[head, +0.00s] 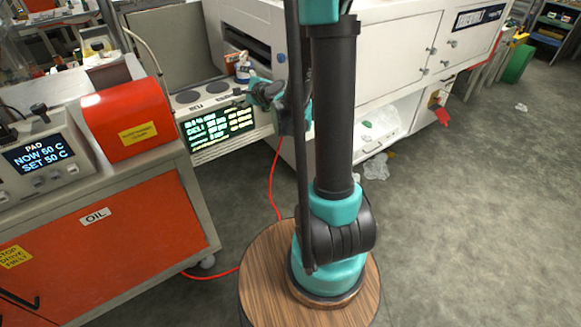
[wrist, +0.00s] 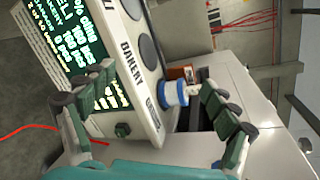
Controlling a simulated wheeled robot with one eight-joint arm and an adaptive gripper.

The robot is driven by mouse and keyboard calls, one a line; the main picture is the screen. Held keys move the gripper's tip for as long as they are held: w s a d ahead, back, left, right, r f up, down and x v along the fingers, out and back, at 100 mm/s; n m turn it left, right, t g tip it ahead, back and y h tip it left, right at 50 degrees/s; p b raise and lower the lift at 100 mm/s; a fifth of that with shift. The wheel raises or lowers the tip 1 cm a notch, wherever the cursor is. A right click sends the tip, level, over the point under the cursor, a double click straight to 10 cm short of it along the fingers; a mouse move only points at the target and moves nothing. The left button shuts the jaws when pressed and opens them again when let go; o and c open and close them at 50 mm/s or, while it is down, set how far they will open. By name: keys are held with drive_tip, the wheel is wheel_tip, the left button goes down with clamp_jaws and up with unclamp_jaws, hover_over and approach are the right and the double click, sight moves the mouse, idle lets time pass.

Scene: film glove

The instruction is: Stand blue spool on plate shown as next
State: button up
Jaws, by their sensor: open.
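The blue spool (wrist: 173,93), white with blue bands, is in the wrist view between my fingers but beyond them. It also shows small in the head view (head: 243,72) at the far right end of the plate unit. Two round dark plates (head: 188,97) (head: 218,87) show bare; whether the spool rests on another plate or just behind it I cannot tell. A label reading BAKERY is on the unit's front edge. My gripper (wrist: 137,97) is open and empty, apart from the spool.
A brown box (wrist: 185,72) is close to the spool in the wrist view. A white cabinet (head: 390,60) stands right of the unit. An orange machine (head: 125,118) and the OIL cabinet (head: 110,230) stand at left. A red cable (head: 273,180) hangs to the floor. Open floor lies at right.

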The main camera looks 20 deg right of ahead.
drive_tip(key=s+d+f+n+g+h, duration=0.2)
drive_tip(key=s+n, duration=0.4)
drive_tip(key=s, duration=0.5)
drive_tip(key=s+d+f+n+g+h, duration=0.2)
drive_tip(key=s+d+f+n+g, duration=0.2)
drive_tip(key=s, duration=0.6)
drive_tip(key=s+d+f+n+g+h, duration=0.2)
drive_tip(key=s+f+n, duration=0.4)
drive_tip(key=s+n, duration=0.3)
drive_tip(key=s+d+g, duration=0.1)
drive_tip(key=s, duration=0.1)
drive_tip(key=shift+s+d+f+g, duration=0.15)
drive_tip(key=shift+s+d+g, duration=0.05)
drive_tip(key=shift+s+g, duration=0.1)
